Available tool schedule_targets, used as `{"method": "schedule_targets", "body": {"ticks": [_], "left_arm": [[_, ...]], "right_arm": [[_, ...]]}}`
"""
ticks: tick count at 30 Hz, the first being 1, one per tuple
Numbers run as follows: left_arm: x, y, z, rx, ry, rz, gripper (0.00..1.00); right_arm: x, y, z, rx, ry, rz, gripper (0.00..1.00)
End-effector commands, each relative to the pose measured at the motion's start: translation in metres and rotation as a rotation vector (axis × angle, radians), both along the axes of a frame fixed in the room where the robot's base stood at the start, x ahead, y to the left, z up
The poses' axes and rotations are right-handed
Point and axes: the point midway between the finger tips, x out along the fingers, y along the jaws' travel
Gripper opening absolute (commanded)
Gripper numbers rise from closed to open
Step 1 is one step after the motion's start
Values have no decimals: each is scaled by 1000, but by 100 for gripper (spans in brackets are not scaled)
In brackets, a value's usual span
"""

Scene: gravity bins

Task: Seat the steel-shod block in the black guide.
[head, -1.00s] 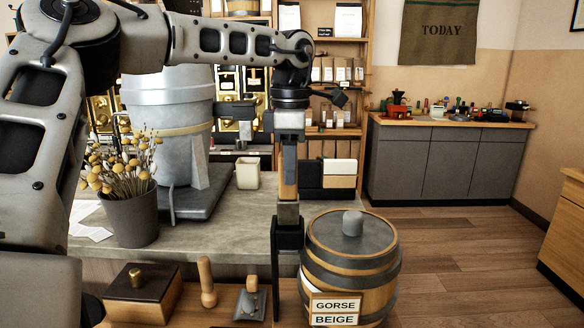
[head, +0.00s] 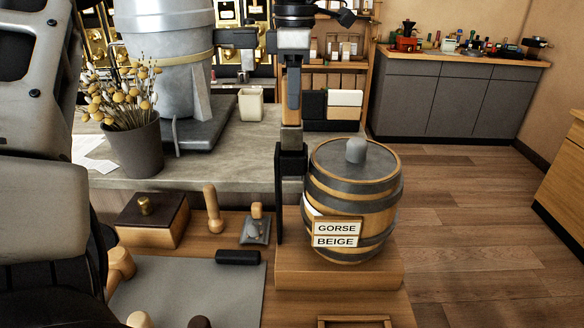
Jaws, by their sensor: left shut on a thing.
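My left gripper (head: 293,88) hangs upright above the left side of the barrel and is shut on the steel-shod block (head: 291,135). The fingers hide most of the block; a short brownish-grey part shows below them. The black guide (head: 291,162) is directly below, with a tall dark upright on its left. The block's lower end meets the guide's top edge in the picture; I cannot tell how deep it sits, and the steel shoe is not clear. My right gripper is not in view.
A wooden barrel (head: 355,190) labelled GORSE BEIGE stands close right of the guide on a wooden step (head: 335,280). A lidded box (head: 150,222), a wooden-handled tool (head: 213,210) and a grey mat (head: 190,290) lie left. A plant pot (head: 134,150) stands behind. Open floor is right.

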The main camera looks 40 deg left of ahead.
Motion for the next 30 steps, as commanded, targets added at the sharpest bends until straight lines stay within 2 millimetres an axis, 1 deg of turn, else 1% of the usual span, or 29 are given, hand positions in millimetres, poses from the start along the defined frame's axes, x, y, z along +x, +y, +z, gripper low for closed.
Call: {"method": "schedule_targets", "body": {"ticks": [14,30], "left_arm": [[0,0,0,0,-1,0,2],[0,0,-6,0,0,0,2]], "right_arm": [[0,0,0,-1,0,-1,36],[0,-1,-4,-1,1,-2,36]]}}
